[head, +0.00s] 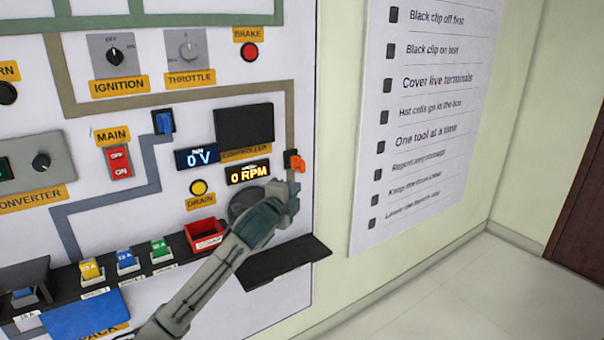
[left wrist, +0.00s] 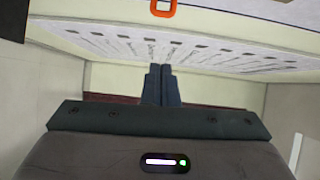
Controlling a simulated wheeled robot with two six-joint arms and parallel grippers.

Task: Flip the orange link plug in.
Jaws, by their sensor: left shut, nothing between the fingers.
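The orange link plug (head: 297,163) sits at the right side of the panel, at the end of the tan line, beside a small black socket. In the left wrist view an orange loop (left wrist: 163,8), which looks like the plug's handle, shows at the top edge, partly cut off. My left gripper (head: 294,190) is just below the plug in the head view; its fingers are shut together (left wrist: 162,85) with nothing between them. It looks apart from the plug in the wrist view. Whether the plug is fully seated cannot be told. My right gripper is not in view.
A dark shelf (head: 285,262) juts out below my left gripper. A red bin (head: 206,236) and several coloured fuses stand left on a black ledge. The 0 RPM display (head: 248,173) and controller box (head: 245,124) are close left of the plug.

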